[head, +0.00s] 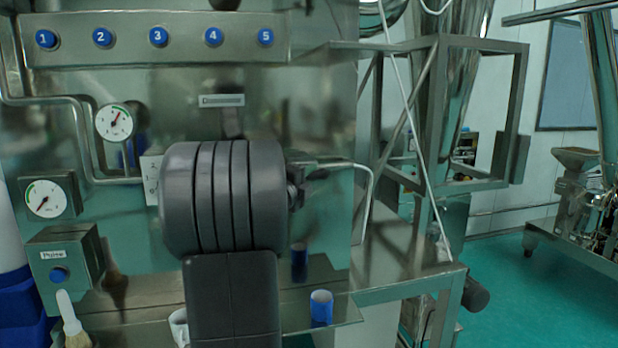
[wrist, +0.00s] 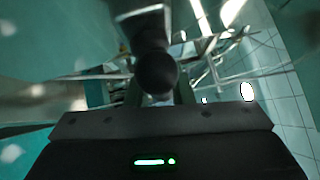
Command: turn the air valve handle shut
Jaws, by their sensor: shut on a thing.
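The air valve sits on the pipe at the right of the steel panel in the head view. Its dark handle (head: 317,174) shows only as a small piece past my arm. My gripper (head: 295,190) is there too, mostly hidden behind my thick grey arm link. In the wrist view a dark, rounded end of the handle (wrist: 156,72) lies straight ahead, between the fingers of my gripper (wrist: 158,98). The gripper is shut on it. The handle's exact angle cannot be told, as the arm hides most of the valve.
Numbered blue buttons (head: 157,37) line the panel's top. Two gauges (head: 114,122) and a pulse button box (head: 62,270) are at left. A blue cylinder (head: 321,307) and a brush (head: 73,325) are low in front.

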